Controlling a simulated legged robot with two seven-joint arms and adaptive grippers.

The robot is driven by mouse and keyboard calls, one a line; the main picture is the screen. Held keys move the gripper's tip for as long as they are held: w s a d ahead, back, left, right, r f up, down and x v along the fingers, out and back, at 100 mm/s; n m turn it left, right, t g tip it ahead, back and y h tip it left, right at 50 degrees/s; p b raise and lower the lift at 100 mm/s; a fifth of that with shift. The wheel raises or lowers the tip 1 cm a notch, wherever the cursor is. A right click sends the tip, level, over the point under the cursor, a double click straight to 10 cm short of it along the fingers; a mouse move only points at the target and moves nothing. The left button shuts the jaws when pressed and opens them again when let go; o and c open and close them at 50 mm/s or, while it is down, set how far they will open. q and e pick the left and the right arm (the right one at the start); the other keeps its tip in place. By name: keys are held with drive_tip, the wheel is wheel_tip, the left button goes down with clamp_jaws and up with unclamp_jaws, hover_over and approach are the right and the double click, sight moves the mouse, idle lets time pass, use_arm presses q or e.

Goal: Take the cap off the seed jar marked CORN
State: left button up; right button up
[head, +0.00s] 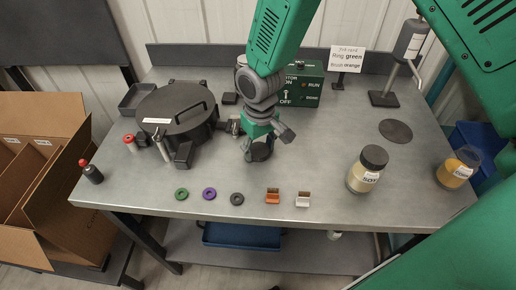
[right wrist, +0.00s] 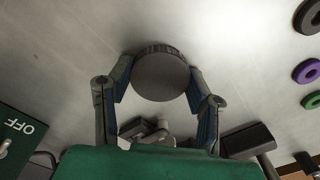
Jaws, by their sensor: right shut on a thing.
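The jar at the far right of the table (head: 458,168) holds yellow-orange grain and shows no cap on it; its small label is hard to read. A second jar (head: 364,172), its label seeming to read SOY, stands left of it with a dark cap on. My right gripper (head: 260,145) is well left of both jars, near the table's middle. It is shut on a round dark cap (right wrist: 160,76), which shows between its two fingers in the right wrist view. I cannot tell whether the cap touches the table. My left gripper is not in view.
The black round seed meter (head: 178,112) and the green motor box (head: 303,84) stand behind. Green, purple and black rings (head: 209,193) and orange and white pieces (head: 273,196) line the front. A dark disc (head: 396,131) lies back right. The table between the gripper and SOY jar is clear.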

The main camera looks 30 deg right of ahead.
drive_tip(key=shift+s+f, duration=0.25)
drive_tip(key=shift+f, duration=0.05)
drive_tip(key=shift+a+f, duration=0.1)
drive_tip(key=shift+a, duration=0.2)
drive_tip(key=shift+s+a+f, duration=0.1)
drive_tip(key=shift+a, duration=0.5)
drive_tip(key=shift+s+a+f, duration=0.1)
drive_tip(key=shift+a, duration=0.45)
clamp_jaws()
drive_tip(key=o, duration=1.3)
unclamp_jaws()
drive_tip(key=shift+d, duration=0.15)
drive_tip(key=shift+w+d+f, duration=0.2)
drive_tip(key=shift+w+f, duration=0.05)
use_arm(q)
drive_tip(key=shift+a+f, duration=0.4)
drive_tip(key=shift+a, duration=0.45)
use_arm(e)
drive_tip(key=shift+r, duration=0.1)
